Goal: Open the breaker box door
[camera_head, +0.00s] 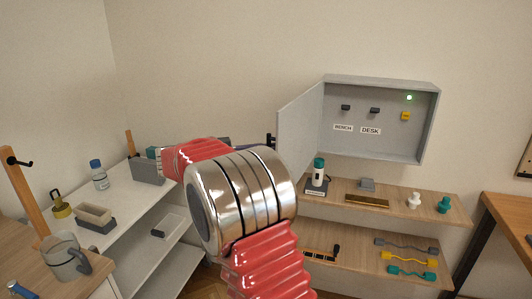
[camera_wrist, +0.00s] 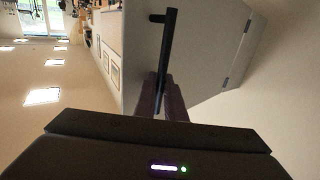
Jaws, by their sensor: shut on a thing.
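The grey breaker box (camera_head: 375,118) hangs on the wall at the right in the head view. Its door (camera_head: 301,130) stands swung out to the left, and the inside shows. The door (camera_wrist: 200,50) also fills the middle of the wrist view, with hinges along its far edge. A black bar handle (camera_wrist: 168,45) runs along the door's near edge. My gripper (camera_wrist: 163,88) is shut on the handle near its lower end in that view. In the head view my arm hides most of the gripper, and a dark bit of the handle (camera_head: 270,140) shows beside the door.
Inside the box are dark switches (camera_head: 374,110), a yellow switch (camera_head: 405,116) and a lit green lamp (camera_head: 409,97). A wooden shelf (camera_head: 385,199) with a green-capped bottle (camera_head: 318,172) and small items is below. A white shelf (camera_head: 150,203) stands left.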

